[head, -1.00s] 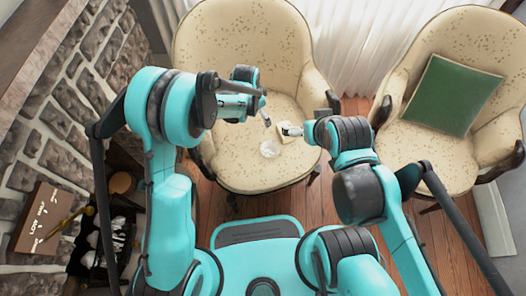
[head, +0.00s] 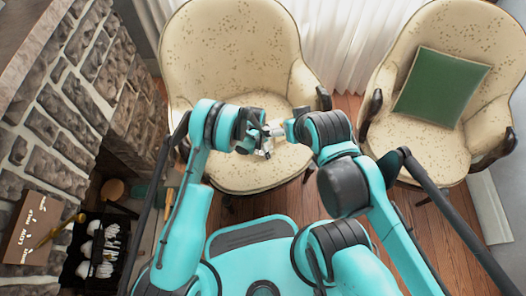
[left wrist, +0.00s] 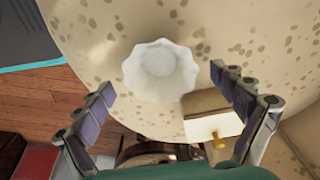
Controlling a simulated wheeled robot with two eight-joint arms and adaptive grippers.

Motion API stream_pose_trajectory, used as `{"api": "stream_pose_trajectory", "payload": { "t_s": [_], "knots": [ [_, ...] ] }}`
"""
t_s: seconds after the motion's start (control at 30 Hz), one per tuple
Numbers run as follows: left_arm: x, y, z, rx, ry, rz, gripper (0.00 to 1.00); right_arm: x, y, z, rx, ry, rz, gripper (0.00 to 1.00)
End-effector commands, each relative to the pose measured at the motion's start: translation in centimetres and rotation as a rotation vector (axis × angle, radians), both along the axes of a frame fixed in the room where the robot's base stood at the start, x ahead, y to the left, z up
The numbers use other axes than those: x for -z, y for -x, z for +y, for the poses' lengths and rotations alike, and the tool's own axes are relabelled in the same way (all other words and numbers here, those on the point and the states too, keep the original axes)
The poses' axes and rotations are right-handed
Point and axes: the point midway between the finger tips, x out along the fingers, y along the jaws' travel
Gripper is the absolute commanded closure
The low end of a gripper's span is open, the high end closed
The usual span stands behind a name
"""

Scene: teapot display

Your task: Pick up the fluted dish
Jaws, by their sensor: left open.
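The fluted dish (left wrist: 160,70) is white with a scalloped rim and sits on the seat of the cream speckled chair (head: 238,50). In the left wrist view it lies between and just beyond the open fingers of my left gripper (left wrist: 162,84), apart from them. In the head view my left gripper (head: 263,146) is over the front of the seat and hides most or all of the dish. My right gripper (head: 280,131) is close beside it on the right; its fingers are too small to read.
A pale box-like thing with a gold knob (left wrist: 213,129) is close to the dish, near the right finger. A second chair with a green cushion (head: 441,86) stands at the right. A stone fireplace (head: 75,85) is at the left. Wooden floor shows between the chairs.

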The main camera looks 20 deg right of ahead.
Motion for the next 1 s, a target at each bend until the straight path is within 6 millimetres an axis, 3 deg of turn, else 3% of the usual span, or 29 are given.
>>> {"api": "stream_pose_trajectory", "payload": {
  "t_s": [0.03,0.1,0.37,0.6,1.0],
  "knots": [
    [1.4,0.0,-0.1,0.000,0.000,0.000,0.05,0.9,0.0,0.0,0.000,0.000,0.000,0.00],
    [2.2,0.0,-0.2,0.000,0.000,0.000,0.05,1.3,0.0,0.0,0.000,0.000,0.000,0.00],
    [2.3,0.0,-0.3,-0.001,0.000,0.000,0.05,1.1,0.0,0.0,0.000,0.000,0.000,0.00],
    [2.3,-0.1,-0.3,-0.002,0.000,-0.001,0.65,1.1,0.0,0.0,0.000,0.000,0.000,0.00],
    [2.0,-0.1,-0.3,-0.002,0.000,-0.001,0.65,1.0,0.0,0.0,0.000,0.000,0.000,0.00]
  ]
}}
